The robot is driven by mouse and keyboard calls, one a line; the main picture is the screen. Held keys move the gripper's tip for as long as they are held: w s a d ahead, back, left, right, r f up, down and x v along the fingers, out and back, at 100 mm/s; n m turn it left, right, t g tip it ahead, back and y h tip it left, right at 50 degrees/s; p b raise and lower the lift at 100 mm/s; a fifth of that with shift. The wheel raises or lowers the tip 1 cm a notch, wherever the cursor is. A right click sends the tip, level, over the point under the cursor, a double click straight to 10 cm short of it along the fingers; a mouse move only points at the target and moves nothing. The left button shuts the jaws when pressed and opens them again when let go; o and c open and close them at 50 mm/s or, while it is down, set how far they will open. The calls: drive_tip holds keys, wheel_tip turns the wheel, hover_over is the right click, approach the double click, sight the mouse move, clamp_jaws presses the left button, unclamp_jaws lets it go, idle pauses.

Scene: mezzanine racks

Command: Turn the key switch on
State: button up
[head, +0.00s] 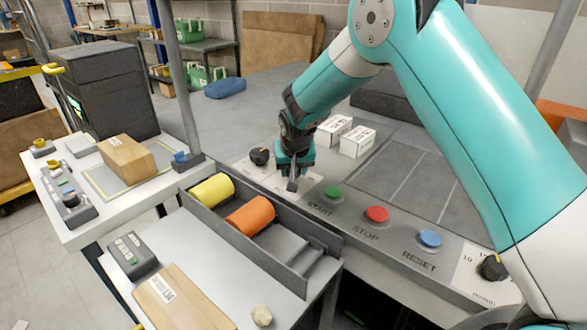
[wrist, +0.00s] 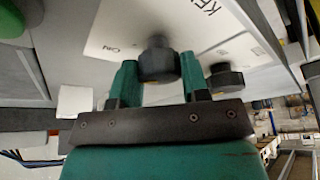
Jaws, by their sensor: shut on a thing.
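The key switch (wrist: 158,64) is a dark round knob on a white label plate (wrist: 115,32) with partly readable lettering. In the wrist view it sits between the two green fingers of my gripper (wrist: 159,72), which is shut on it. In the head view my gripper (head: 292,183) points down at the panel, left of the green START button (head: 333,193). It hides the switch there, and only part of the white plate shows around it. How far the switch is turned cannot be told.
A black knob (head: 259,156) stands close left of my gripper. The red STOP button (head: 377,214), blue RESET button (head: 430,239) and another black knob (head: 493,267) lie to the right. A grey tray (head: 289,277) with yellow and orange cylinders is in front. White boxes (head: 357,141) stand behind.

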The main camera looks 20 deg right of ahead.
drive_tip(key=shift+w+m, duration=0.1)
drive_tip(key=shift+m, duration=0.2)
drive_tip(key=o, duration=0.9)
drive_tip(key=shift+r, duration=0.1)
drive_tip(key=v, duration=0.8)
drive_tip(key=b+v, duration=0.1)
drive_tip(key=v, duration=0.8)
drive_tip(key=shift+a+r, duration=0.1)
drive_tip(key=shift+a, duration=0.1)
drive_tip(key=s+a+r+n+g+y, duration=0.1)
drive_tip(key=s+n, duration=0.2)
drive_tip(key=s, duration=0.7)
drive_tip(key=s+a+r+n+g+y+p, duration=0.1)
drive_tip(key=s+n+g+y, duration=0.1)
drive_tip(key=s, duration=0.9)
drive_tip(key=s+a+r+n+g+y+p, duration=0.1)
drive_tip(key=s+n, duration=0.3)
drive_tip(key=s, duration=0.7)
drive_tip(key=shift+s+r+n+y, duration=0.1)
drive_tip(key=shift+s+n+y, duration=0.2)
drive_tip(key=shift+y, duration=0.1)
